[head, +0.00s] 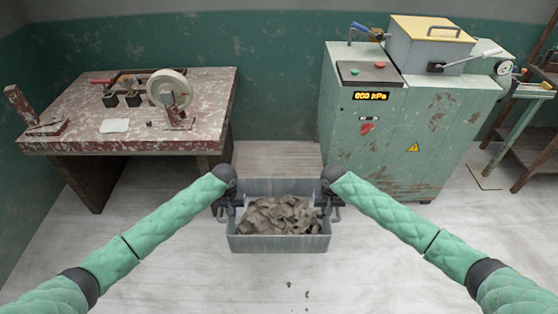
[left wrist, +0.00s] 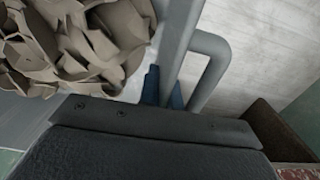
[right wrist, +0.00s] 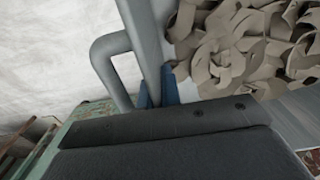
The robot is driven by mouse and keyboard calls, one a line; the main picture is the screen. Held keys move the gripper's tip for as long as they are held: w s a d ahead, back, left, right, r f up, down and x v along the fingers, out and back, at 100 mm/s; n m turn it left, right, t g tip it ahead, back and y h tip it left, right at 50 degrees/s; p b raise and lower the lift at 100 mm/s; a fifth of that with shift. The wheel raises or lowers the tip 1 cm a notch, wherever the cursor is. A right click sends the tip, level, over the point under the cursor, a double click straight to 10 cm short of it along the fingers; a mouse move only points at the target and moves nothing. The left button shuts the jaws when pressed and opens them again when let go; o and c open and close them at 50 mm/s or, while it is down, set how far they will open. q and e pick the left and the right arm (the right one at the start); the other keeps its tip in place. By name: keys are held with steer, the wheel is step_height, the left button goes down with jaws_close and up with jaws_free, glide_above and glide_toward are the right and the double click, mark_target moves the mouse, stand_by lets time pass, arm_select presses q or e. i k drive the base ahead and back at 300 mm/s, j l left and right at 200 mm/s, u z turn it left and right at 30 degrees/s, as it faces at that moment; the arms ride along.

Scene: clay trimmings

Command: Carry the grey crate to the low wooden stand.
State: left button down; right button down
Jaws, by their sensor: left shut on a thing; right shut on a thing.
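The grey crate (head: 279,243) is in the lower middle of the head view, filled with curled grey-brown clay trimmings (head: 282,214). My left gripper (head: 222,210) is shut on the crate's left handle, and my right gripper (head: 336,210) is shut on its right handle. The left handle (left wrist: 215,65) shows in the left wrist view and the right handle (right wrist: 105,65) in the right wrist view, with blue fingertips at the crate wall. The low wooden stand (head: 277,158) is beyond the crate, between the table and the green machine; its near part is hidden behind the crate.
A worn red-and-white table (head: 210,100) with tools stands at the left. A green machine cabinet (head: 390,140) stands at the right, and a wooden shelf rack (head: 540,140) is at the far right. A few small crumbs (head: 306,292) lie on the pale floor in front of the crate.

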mark_target(279, 169)
steer(key=i, duration=1.15)
